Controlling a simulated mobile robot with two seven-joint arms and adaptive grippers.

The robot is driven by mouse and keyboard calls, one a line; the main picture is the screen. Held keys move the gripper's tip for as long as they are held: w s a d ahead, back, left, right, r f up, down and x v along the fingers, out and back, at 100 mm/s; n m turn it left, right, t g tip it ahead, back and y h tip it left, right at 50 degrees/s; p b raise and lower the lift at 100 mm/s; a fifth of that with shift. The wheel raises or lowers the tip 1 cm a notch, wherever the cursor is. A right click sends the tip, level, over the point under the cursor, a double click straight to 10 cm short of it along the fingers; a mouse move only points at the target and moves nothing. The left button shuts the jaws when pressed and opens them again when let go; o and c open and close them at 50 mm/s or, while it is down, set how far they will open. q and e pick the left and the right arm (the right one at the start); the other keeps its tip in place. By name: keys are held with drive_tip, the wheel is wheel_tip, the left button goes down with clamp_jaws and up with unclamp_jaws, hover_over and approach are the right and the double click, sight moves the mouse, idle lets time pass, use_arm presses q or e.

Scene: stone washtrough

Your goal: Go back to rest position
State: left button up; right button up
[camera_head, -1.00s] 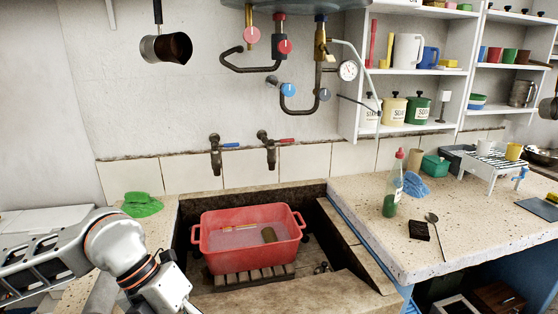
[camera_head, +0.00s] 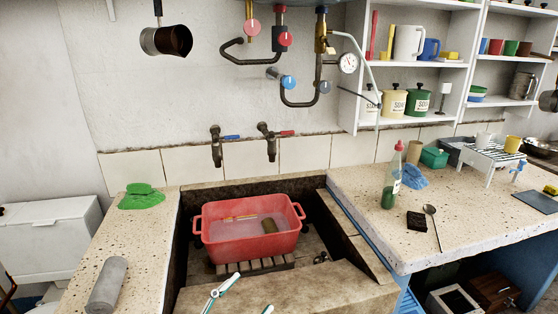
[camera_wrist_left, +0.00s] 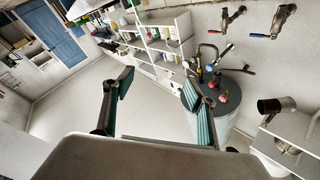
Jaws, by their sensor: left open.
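My left gripper (camera_head: 244,300) shows only as two pale fingertips at the bottom edge of the head view, in front of the stone trough (camera_head: 330,290). The fingertips stand apart with nothing between them. In the left wrist view the same gripper (camera_wrist_left: 158,98) has its teal-padded fingers spread wide and empty, with the room wall and shelves beyond. The rest of the left arm is out of the head view. My right gripper is not in view.
A grey cylinder (camera_head: 108,285) and green cloth (camera_head: 141,197) lie on the left counter. A bottle (camera_head: 392,178) and dark block (camera_head: 417,222) are on the right counter.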

use_arm(q)
drive_tip(key=s+a+f+n+g+y, duration=0.2)
drive_tip(key=s+a+f+n+y, duration=0.1)
drive_tip(key=f, duration=0.6)
drive_tip(key=s+a+f+n+g+y, duration=0.1)
drive_tip(key=s+a+f+n+y, duration=0.2)
drive_tip(key=s+a+f, duration=0.3)
drive_tip(key=s+a+f+n+g+y, duration=0.2)
drive_tip(key=s+f, duration=0.4)
drive_tip(key=f, duration=0.7)
drive_tip(key=shift+a+f+n+g+y, duration=0.35)
drive_tip(key=shift+a+n+y, duration=0.35)
drive_tip(key=shift+a+y, duration=0.5)
